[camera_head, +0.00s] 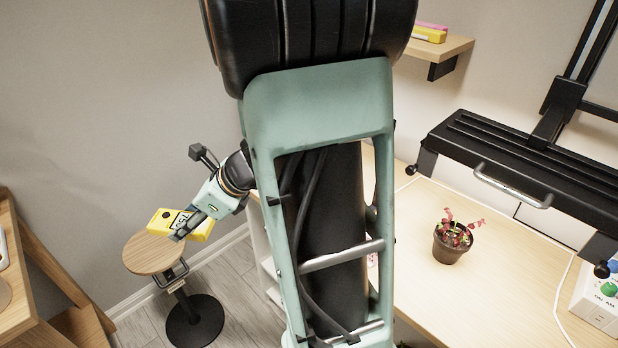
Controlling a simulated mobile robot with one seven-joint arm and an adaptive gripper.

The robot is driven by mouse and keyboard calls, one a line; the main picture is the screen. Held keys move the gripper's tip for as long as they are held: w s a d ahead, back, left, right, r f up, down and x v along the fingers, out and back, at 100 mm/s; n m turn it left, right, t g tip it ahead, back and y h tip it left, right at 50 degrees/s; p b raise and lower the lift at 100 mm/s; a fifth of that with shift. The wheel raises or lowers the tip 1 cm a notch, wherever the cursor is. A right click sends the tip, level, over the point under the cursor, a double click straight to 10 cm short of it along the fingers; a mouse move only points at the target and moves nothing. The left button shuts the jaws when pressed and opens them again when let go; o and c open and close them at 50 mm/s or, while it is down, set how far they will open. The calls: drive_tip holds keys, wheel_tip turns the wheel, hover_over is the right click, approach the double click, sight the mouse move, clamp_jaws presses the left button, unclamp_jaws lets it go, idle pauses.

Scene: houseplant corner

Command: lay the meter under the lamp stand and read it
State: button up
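The yellow meter (162,219) is at the left, over the round wooden top of a small stool (146,258). My gripper (183,228) is shut on the meter's middle, and yellow shows on both sides of the fingers. I cannot tell if the meter touches the stool top. The lamp stand (556,110) is at the right, with a wide black lamp head (530,168) over the light wooden desk (480,295). The meter's reading is too small to make out.
A white box with a green knob (602,298) is at the right edge. A wall shelf (452,48) holds yellow and pink things. My column hides the middle.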

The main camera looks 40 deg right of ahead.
drive_tip(key=s+d+f+n+g+y, duration=0.25)
drive_tip(key=s+f+n+g, duration=0.25)
drive_tip(key=s+n+g, duration=0.6)
drive_tip(key=s+d+n+g+h, duration=0.1)
drive_tip(key=s+d+n+h, duration=0.1)
drive_tip(key=d+n+h, duration=0.8)
drive_tip(key=s+d+n+g+h, duration=0.15)
drive_tip(key=d+n+h, duration=0.35)
drive_tip(key=n, duration=1)
drive_tip(key=w+d+r+n+t+h, duration=0.3)
drive_tip(key=d+r+n+t, duration=0.45)
drive_tip(key=d+n, duration=0.25)
drive_tip(key=shift+n+y, duration=0.25)
drive_tip(key=shift+n, duration=0.05)
drive_tip(key=w+d+f, duration=0.2)
drive_tip(key=d+f, duration=0.1)
drive_tip(key=w+d+f+b, duration=0.1)
drive_tip(key=w+d+f, duration=0.2)
drive_tip(key=d, duration=0.1)
drive_tip(key=w+d+f+b, duration=0.1)
drive_tip(key=w+d+f, duration=0.2)
drive_tip(key=d, duration=0.1)
drive_tip(key=shift+f, duration=0.4)
drive_tip(key=shift+d+f, duration=0.3)
drive_tip(key=shift+f, duration=0.1)
wheel_tip(320, 180, down, 3)
drive_tip(key=shift+w+f+b, duration=0.1)
drive_tip(key=shift+b, duration=0.5)
